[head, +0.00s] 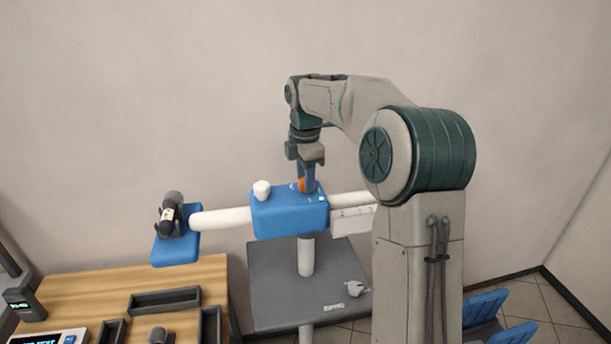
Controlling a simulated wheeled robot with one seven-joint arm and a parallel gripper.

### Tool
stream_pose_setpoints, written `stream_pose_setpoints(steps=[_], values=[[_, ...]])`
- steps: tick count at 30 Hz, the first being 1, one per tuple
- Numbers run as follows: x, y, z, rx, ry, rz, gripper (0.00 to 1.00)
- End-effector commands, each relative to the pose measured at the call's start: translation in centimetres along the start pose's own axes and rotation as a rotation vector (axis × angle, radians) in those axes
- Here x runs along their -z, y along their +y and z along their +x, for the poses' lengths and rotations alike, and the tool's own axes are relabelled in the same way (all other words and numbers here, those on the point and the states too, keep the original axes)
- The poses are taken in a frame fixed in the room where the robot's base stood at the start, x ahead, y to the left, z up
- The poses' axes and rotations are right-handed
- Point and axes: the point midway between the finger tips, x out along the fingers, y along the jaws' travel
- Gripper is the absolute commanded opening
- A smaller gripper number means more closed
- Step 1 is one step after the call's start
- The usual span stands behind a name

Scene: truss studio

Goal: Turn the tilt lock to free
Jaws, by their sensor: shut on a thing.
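A blue housing (285,217) with white tubes on both sides sits on top of a white post in the head view. An orange knob (303,185) stands on its top near the right end; I take it to be the tilt lock. My gripper (309,184) points straight down over it and is shut on the orange knob, with the fingers hiding part of it. Small markings lie beside the knob, too small to read, so I cannot tell its setting. A small lit cyan spot (321,199) shows at the housing's right corner. A white knob (262,190) stands on the housing's left end.
A blue plate (177,249) with a dark clamped device (171,214) is at the left tube's end. A grey platform (267,289) lies below the housing. A wooden table (185,276) with dark trays stands at left. Blue slatted pieces (487,304) are at lower right.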

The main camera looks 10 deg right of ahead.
Motion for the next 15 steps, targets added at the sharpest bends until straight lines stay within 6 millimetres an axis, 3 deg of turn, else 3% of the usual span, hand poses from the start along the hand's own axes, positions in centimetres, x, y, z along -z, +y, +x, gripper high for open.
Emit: stream_pose_setpoints(steps=[15], values=[[0.11,0.04,-0.09,-0.003,0.001,-0.046,0.13]])
